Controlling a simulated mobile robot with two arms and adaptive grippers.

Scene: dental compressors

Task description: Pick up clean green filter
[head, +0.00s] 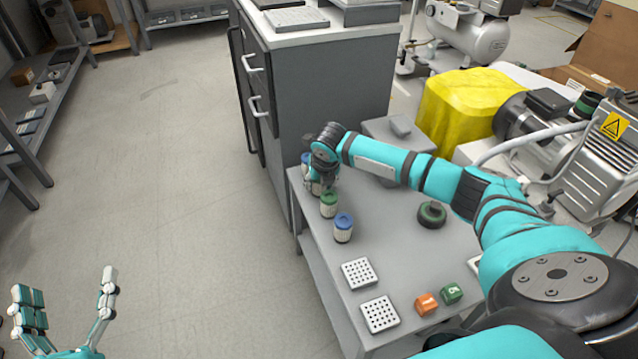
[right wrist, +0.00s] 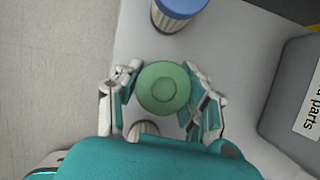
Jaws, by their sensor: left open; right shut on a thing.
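My right gripper (head: 322,176) is shut on a green-topped filter (right wrist: 163,88) at the far left edge of the grey table (head: 385,235). The fingers close on both sides of its round cap in the right wrist view; in the head view the hand mostly hides it. A blue-topped filter (right wrist: 180,10) stands just beyond it. Another green-topped filter (head: 328,204) and a nearer blue-topped filter (head: 343,228) stand upright along the same edge. My left gripper (head: 68,308) is open and empty over the floor. I cannot tell which green filter is clean.
Two perforated white plates (head: 359,273) (head: 380,314), an orange block (head: 426,304), a green block (head: 452,292) and a dark green round part (head: 432,214) lie on the table. A grey cabinet (head: 325,95) stands behind. A grey box (right wrist: 300,100) is right of the hand.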

